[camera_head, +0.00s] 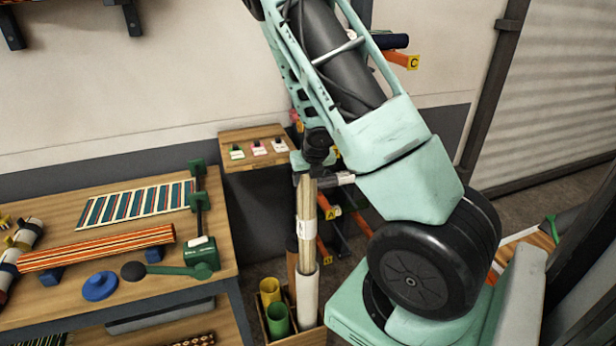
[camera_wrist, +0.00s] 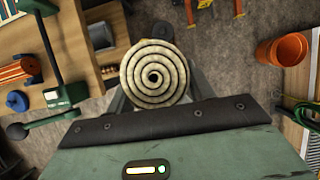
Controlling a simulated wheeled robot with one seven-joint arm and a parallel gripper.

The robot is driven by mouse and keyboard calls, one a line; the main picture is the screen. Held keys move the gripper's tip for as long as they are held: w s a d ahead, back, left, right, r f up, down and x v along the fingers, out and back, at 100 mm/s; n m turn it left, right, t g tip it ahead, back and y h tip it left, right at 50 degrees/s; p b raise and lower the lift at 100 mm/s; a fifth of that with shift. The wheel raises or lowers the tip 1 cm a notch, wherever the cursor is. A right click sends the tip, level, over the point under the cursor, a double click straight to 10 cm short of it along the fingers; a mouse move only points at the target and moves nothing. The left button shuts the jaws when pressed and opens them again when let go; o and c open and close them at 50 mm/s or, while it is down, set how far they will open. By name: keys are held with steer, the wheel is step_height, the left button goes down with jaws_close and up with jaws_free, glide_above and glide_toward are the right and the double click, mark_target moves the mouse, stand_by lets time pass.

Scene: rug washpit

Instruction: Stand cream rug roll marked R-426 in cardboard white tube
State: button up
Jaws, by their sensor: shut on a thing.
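The cream rug roll (camera_head: 307,205) hangs upright below my gripper (camera_head: 308,177). A pale band wraps its middle; no R-426 mark is readable. In the wrist view the roll's spiral end (camera_wrist: 154,76) faces the camera, between the two fingers of my gripper (camera_wrist: 155,98), which is shut on it. The white cardboard tube (camera_head: 307,298) stands upright directly below the roll in the head view. The roll's lower end meets the tube's mouth in the picture. I cannot tell whether it is inside the mouth or just above or in front of it.
A wooden crate (camera_head: 262,325) holds the white tube with yellow (camera_head: 270,290), green (camera_head: 278,320) and brown (camera_head: 291,270) tubes. A workbench (camera_head: 130,205) with a green lever tool (camera_head: 203,255) stands left. Orange racks stand behind; an orange bucket (camera_wrist: 284,52) is right in the wrist view.

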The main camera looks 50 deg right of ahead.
steer(key=shift+f+b, duration=13.1)
steer(key=shift+f, duration=0.4)
steer(key=o, duration=1.4)
step_height(320, 180, up, 16)
steer(key=p, duration=0.7)
glide_above(308, 243)
steer(key=s+a, duration=0.2)
steer(key=s, duration=0.3)
steer(key=shift+a, duration=0.15)
steer(key=shift+f, duration=0.1)
